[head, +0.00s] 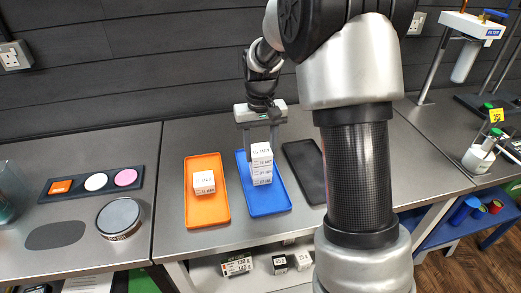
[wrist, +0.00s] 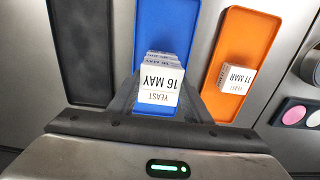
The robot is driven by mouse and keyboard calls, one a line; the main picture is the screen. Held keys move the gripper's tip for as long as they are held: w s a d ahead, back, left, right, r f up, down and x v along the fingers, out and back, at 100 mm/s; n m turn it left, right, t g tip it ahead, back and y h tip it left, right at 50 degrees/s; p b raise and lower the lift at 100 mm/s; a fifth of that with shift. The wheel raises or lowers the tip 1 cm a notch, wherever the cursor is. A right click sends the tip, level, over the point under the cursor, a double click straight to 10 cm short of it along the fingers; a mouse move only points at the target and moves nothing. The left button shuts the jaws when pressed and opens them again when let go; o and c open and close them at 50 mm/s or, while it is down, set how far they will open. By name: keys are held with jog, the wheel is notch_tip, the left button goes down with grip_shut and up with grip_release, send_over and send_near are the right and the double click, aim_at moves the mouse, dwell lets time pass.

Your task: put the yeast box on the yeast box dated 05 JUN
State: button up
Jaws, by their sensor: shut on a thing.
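My gripper (head: 261,140) is over the blue tray (head: 286,205), its fingers shut on the top white yeast box (head: 261,150). In the wrist view this box (wrist: 160,90) reads "YEAST 16 MAY" and sits between the fingers. It is at the top of an upright stack of white yeast boxes (head: 261,172) in the blue tray; I cannot tell whether it touches the box below. The lower labels are too small to read surely. Another yeast box (wrist: 229,86), marked "11 MAR", is in the orange tray (wrist: 245,40). I cannot make out a 05 JUN label.
An empty black tray (head: 304,170) lies right of the blue tray. At the left are a dark holder with coloured discs (head: 95,182) and a round grey-topped container (head: 119,217). A filter stand (head: 463,60) is at the far right. The orange tray has free room around its box.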

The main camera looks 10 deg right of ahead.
jog(key=shift+f, duration=0.1)
jog(key=o, duration=1.1)
